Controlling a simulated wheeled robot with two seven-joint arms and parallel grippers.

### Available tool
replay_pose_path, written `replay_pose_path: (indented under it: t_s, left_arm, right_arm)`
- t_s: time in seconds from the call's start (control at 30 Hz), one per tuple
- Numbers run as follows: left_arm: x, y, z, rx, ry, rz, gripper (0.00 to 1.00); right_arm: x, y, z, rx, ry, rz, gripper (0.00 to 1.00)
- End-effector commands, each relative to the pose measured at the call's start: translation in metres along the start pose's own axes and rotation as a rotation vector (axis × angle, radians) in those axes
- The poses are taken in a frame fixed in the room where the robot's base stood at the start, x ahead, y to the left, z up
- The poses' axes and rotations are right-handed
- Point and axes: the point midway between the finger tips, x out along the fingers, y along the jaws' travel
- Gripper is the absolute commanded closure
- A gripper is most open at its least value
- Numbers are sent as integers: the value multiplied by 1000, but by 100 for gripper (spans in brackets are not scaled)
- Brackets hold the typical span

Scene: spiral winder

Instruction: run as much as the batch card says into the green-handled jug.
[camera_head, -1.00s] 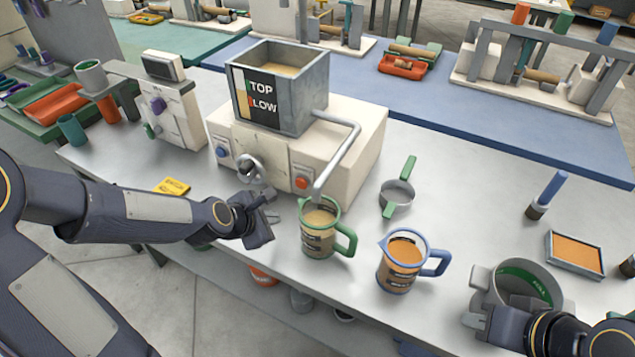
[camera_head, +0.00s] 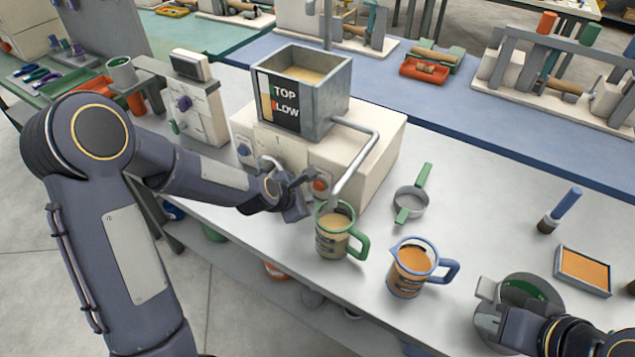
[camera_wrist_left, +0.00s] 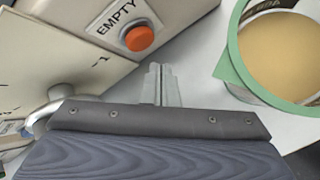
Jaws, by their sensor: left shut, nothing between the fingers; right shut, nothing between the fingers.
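The green-handled jug (camera_head: 333,244) stands upright under the dispenser's spout (camera_head: 358,165), with beige contents inside; its green rim (camera_wrist_left: 240,62) shows in the left wrist view. The dispenser (camera_head: 385,150) carries a hopper (camera_head: 330,92) of beige material, with a TOP/LOW gauge. My left gripper (camera_head: 308,184) is shut and empty, near the orange button (camera_head: 320,185). In the left wrist view its fingertips (camera_wrist_left: 161,72) are apart from that button (camera_wrist_left: 139,38), labelled EMPTY. My right gripper (camera_head: 488,303) is shut at the grey pot (camera_head: 545,290); contact is unclear. The batch card is not visible.
A blue-handled jug (camera_head: 408,283) with orange contents stands right of the green one. A green-handled strainer (camera_head: 412,203) lies behind them. A brush (camera_head: 558,212) and an orange-filled tray (camera_head: 584,270) are at the right.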

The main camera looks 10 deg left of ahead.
Motion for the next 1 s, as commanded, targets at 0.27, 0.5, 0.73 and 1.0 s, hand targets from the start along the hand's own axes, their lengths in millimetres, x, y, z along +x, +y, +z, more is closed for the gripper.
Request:
replay_pose_path:
  t_s: [0.27, 0.5, 0.73, 1.0]
  left_arm:
    - [9, 6, 6, 1, 1, -2, 100]
    - [9, 6, 6, 1, 0, -1, 100]
    - [9, 6, 6, 1, 0, -1, 100]
    - [9, 6, 6, 1, 0, -1, 100]
  right_arm:
    - [-2, -1, -1, 0, 0, 0, 100]
    - [-2, -1, -1, 0, 0, 0, 100]
    - [-2, -1, -1, 0, 0, 0, 100]
    - [-2, -1, -1, 0, 0, 0, 100]
